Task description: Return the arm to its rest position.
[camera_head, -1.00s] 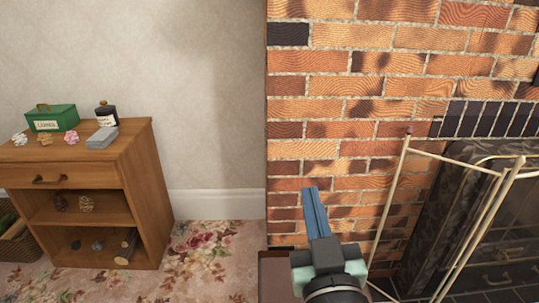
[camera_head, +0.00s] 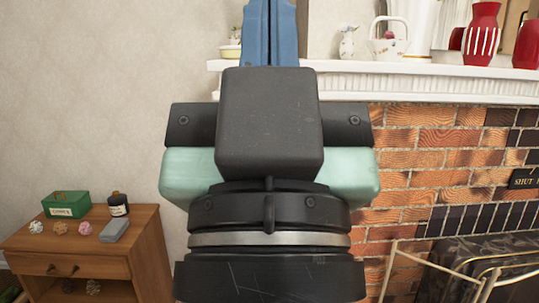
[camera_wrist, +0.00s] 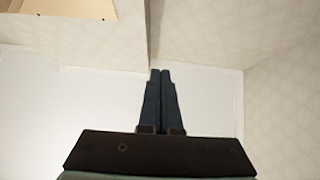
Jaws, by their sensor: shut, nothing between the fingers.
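My gripper (camera_head: 269,35) stands upright and large in the middle of the head view, with its blue fingers pointing up past the top edge. The fingers are together with nothing between them. In the wrist view the shut gripper (camera_wrist: 160,73) points towards pale wall and ceiling surfaces. My wrist hides part of the wall and the left part of the brick fireplace (camera_head: 430,150).
A white mantel shelf (camera_head: 430,75) with red vases (camera_head: 482,35) and a white basket (camera_head: 388,45) runs behind my gripper to the right. A wooden cabinet (camera_head: 75,268) with a green box (camera_head: 66,204) stands at lower left. A metal fire screen (camera_head: 400,262) stands at lower right.

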